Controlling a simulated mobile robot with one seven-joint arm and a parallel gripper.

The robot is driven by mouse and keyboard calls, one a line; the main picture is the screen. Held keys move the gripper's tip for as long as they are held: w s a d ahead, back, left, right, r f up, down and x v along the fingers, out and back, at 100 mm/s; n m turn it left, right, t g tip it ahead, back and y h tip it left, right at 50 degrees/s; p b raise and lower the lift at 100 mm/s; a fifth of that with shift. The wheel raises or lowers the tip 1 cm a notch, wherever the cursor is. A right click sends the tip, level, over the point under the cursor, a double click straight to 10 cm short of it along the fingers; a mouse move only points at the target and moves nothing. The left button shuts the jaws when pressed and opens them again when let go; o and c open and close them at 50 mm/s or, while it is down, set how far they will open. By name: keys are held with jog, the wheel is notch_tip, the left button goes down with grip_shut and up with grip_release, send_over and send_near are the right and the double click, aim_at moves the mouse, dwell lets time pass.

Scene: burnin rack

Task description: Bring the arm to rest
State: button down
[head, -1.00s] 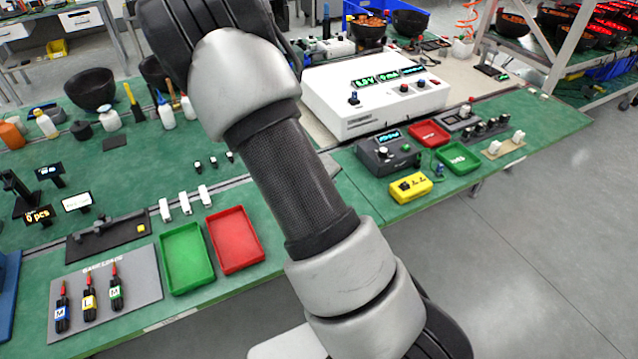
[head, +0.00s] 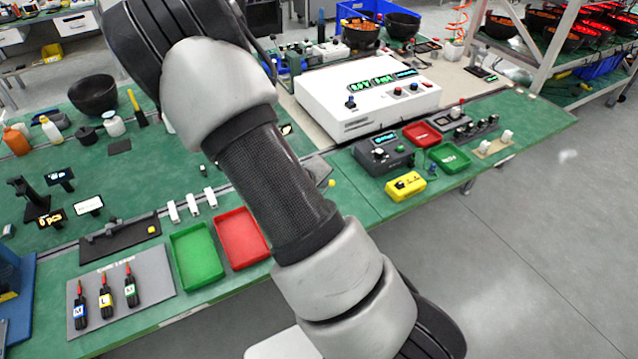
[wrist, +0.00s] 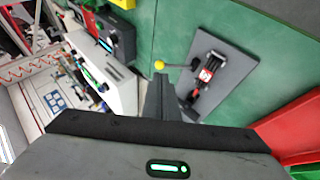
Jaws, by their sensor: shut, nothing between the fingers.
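My arm (head: 275,185) crosses the middle of the head view from upper left to lower right. My gripper is not seen in the head view. In the wrist view my gripper (wrist: 160,98) is shut and empty, with its fingers above the green bench (wrist: 235,25). Just beyond the fingertips is a yellow-knobbed lever (wrist: 160,65) beside a grey plate (wrist: 232,72). A small dark device with red parts (wrist: 210,72) sits on that plate. I cannot tell whether the fingers touch anything.
A white instrument box (head: 340,108) stands behind my arm on the bench. A red tray (head: 243,238) and a green tray (head: 196,257) lie close left of the arm. A yellow box (head: 405,186) is near the bench edge. Open grey floor (head: 530,250) lies at the right.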

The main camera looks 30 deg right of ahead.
jog(key=s+a+r+m+y+p, duration=0.1)
jog(key=s+a+r+y, duration=0.3)
jog(key=a+r, duration=0.6)
jog(key=s+a+r+y+p, duration=0.1)
jog(key=s+a+r+y, duration=0.3)
jog(key=a+r, duration=0.55)
jog(key=s+d+r+m+h, duration=0.1)
jog(key=s+d+r, duration=0.2)
jog(key=s+r, duration=0.9)
jog(key=shift+s+d, duration=0.4)
jog(key=shift+s, duration=0.5)
